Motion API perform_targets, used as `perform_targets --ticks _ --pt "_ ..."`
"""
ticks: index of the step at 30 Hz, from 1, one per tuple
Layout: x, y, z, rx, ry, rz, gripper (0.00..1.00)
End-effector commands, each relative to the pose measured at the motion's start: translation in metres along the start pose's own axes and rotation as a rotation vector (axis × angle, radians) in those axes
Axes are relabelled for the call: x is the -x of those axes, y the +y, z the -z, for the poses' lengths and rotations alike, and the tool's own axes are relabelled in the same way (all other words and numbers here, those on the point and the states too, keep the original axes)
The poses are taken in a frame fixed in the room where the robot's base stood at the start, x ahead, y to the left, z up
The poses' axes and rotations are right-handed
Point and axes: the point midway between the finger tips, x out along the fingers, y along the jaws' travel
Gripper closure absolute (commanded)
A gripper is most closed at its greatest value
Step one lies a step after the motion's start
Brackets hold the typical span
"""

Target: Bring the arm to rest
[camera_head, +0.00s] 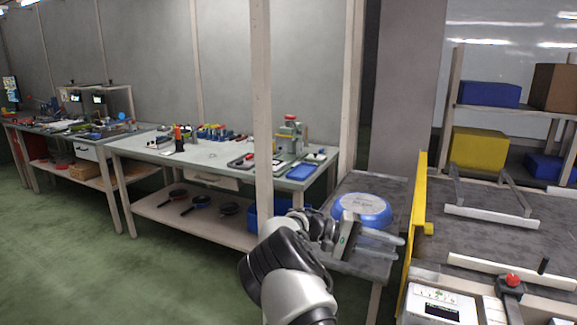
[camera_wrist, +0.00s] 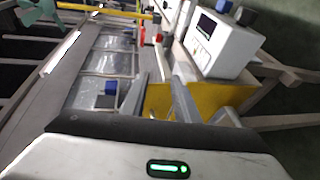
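My gripper (camera_head: 401,247) is stretched out to the right in the head view, at the end of my bent arm. Its two fingers stand apart with nothing between them. In the wrist view the fingers (camera_wrist: 156,92) also show apart and empty. A blue round pan-like object (camera_head: 362,208) lies on the grey table (camera_head: 385,190) behind the gripper in the head view. The fingers look apart from it, though the exact gap cannot be told.
A yellow barrier (camera_head: 419,215) stands right of the gripper, beside the dark conveyor (camera_head: 490,235). A white control box (camera_head: 437,306) with a display is at the front right. A workbench (camera_head: 210,155) with tools, pans on its lower shelf, stands left. Green floor is clear at left.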

Motion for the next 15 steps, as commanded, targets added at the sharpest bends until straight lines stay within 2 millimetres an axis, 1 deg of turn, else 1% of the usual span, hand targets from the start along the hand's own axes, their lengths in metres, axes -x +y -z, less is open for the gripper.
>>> perform_targets --ticks 1,5,8,9,11,15 --pt "-0.006 0.008 -0.006 -0.004 -0.02 0.055 0.72" --pt "-0.022 0.022 -0.026 -0.005 -0.066 0.201 0.72" --pt "-0.031 0.034 -0.048 -0.007 -0.095 0.344 0.72" --pt "-0.033 0.038 -0.058 -0.011 -0.104 0.41 0.72" --pt "-0.034 0.045 -0.075 -0.013 -0.111 0.516 0.72" --pt "-0.024 0.061 -0.117 -0.028 -0.089 0.754 0.72"
